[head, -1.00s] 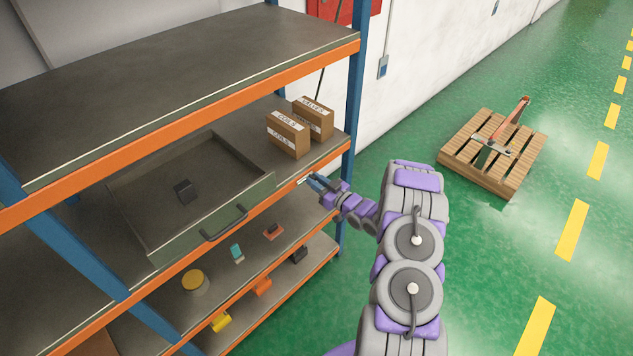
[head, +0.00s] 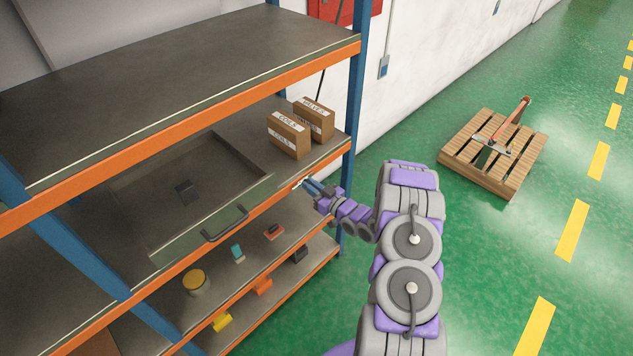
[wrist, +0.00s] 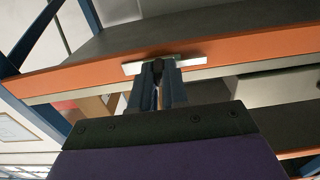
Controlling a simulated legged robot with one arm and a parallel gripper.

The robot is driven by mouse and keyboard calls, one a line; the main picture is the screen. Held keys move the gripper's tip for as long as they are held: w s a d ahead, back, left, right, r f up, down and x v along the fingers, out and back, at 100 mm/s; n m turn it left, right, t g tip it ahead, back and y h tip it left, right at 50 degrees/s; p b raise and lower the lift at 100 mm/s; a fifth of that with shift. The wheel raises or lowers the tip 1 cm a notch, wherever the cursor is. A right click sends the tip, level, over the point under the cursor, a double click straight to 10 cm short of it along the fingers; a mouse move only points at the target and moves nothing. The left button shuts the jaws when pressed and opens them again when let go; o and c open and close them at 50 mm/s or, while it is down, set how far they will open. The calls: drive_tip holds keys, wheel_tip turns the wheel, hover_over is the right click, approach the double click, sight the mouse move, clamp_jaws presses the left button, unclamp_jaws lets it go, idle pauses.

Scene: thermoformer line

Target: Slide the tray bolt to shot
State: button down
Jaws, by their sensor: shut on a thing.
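The tray (head: 190,236) is a grey-green open drawer with a dark front handle, on the middle shelf in the head view. The bolt is a small pale metal piece (head: 297,185) on the orange beam, just right of the tray's front corner. In the wrist view its silver plate (wrist: 190,63) lies along the orange beam, with a dark knob at the fingers. My gripper (head: 306,184) reaches the bolt from the right. Its fingers, also in the wrist view (wrist: 157,78), are shut on the dark knob. The fingers partly hide the knob and plate, and the bolt's far end is unclear.
A small dark block (head: 185,190) lies in the tray. Two cardboard boxes (head: 290,140) stand behind the bolt. The lower shelves hold a yellow-topped can (head: 194,284) and several small items. A blue upright (head: 354,100) stands at right.

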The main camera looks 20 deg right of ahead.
drive_tip(key=shift+s+a, duration=0.15)
drive_tip(key=shift+a, duration=0.2)
drive_tip(key=c, duration=1.1)
unclamp_jaws()
drive_tip(key=shift+a, duration=0.1)
drive_tip(key=p+v, duration=0.2)
drive_tip(key=v, duration=1.5)
drive_tip(key=shift+s+p, duration=0.15)
drive_tip(key=shift+p, duration=0.25)
